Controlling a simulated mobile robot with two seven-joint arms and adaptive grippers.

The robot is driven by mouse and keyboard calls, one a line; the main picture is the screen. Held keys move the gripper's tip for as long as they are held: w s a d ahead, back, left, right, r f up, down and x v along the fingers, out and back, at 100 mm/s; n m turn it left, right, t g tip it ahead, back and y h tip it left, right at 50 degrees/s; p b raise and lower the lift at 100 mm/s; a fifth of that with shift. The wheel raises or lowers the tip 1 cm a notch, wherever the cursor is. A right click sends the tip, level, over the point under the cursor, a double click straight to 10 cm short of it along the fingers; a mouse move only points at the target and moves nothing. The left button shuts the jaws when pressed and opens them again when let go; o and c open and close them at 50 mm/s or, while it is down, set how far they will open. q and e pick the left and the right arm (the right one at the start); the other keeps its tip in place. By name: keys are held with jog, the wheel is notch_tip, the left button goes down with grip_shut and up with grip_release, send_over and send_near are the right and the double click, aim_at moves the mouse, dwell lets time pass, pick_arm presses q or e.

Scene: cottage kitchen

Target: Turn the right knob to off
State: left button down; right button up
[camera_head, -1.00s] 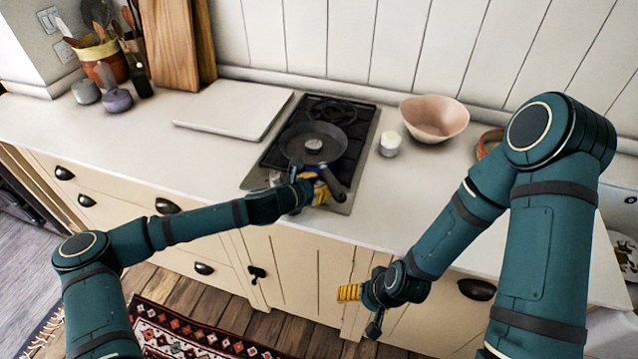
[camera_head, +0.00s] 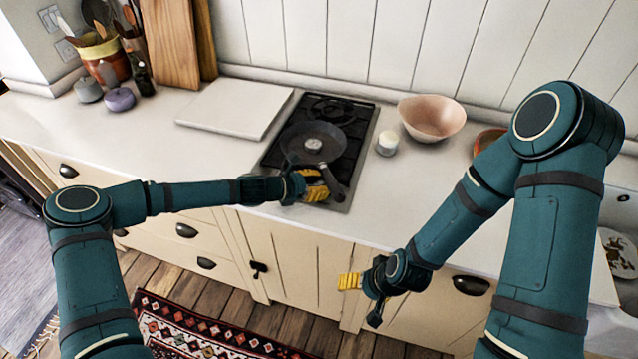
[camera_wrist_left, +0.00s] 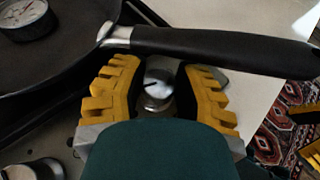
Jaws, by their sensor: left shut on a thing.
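The right knob (camera_wrist_left: 157,86) is a round, silvery knob with a dark line on its face, on the front part of the hob (camera_head: 268,165). My left gripper (camera_head: 318,186) is at the hob's front edge. In the left wrist view its yellow fingers (camera_wrist_left: 158,92) stand on both sides of the knob and are shut on it. A second, left knob (camera_wrist_left: 35,170) shows at the lower left there. In the head view my gripper hides the knobs. My right gripper (camera_head: 350,281) hangs before the cupboards; its finger gap does not show.
A black pan (camera_head: 330,137) sits on the hob, with a round dial-faced thing (camera_head: 313,144) in it. Its handle (camera_wrist_left: 215,48) passes close to my left fingers. A white jar (camera_head: 387,143) and pink bowl (camera_head: 432,118) stand right; a white board (camera_head: 235,108) lies left.

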pick_arm(q)
jog(key=c, duration=0.6)
grip_release()
jog(key=v, duration=1.2)
